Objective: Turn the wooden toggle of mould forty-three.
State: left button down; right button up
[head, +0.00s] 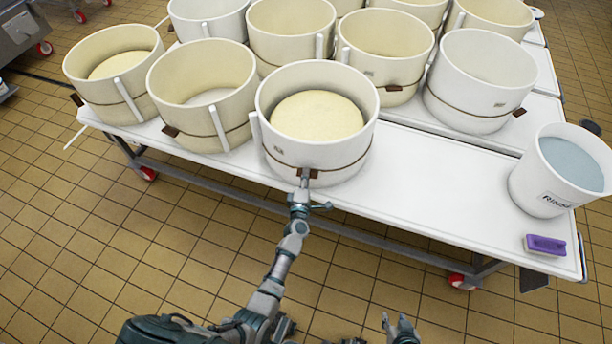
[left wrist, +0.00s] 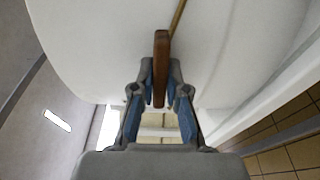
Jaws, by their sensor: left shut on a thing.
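A white round mould (head: 325,157) holding a pale cheese (head: 317,116) stands at the near edge of the table, with a cord around its wall. A brown wooden toggle (head: 314,174) sits on the cord at the mould's front. In the left wrist view the toggle (left wrist: 161,68) stands upright between the fingers, against the white wall. My left gripper (head: 305,180) is shut on the toggle; it also shows in the left wrist view (left wrist: 160,92). My right gripper (head: 401,328) is low in the head view, away from the table, and appears open. I cannot read a number on the mould.
Several other corded moulds crowd the white table (head: 440,190) behind and left, including a cream one (head: 203,97) close beside. The tabletop right of the held mould is clear.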

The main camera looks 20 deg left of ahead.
pick_arm(q)
jog(key=shift+f, duration=0.15)
jog(key=c, duration=1.2)
grip_release()
jog(key=s, duration=0.4)
jog(key=s+d, duration=0.1)
jog(key=s, duration=0.3)
jog(key=s+d, duration=0.1)
jog(key=s, duration=0.2)
jog(key=shift+s+d, duration=0.1)
jog(key=shift+s, duration=0.3)
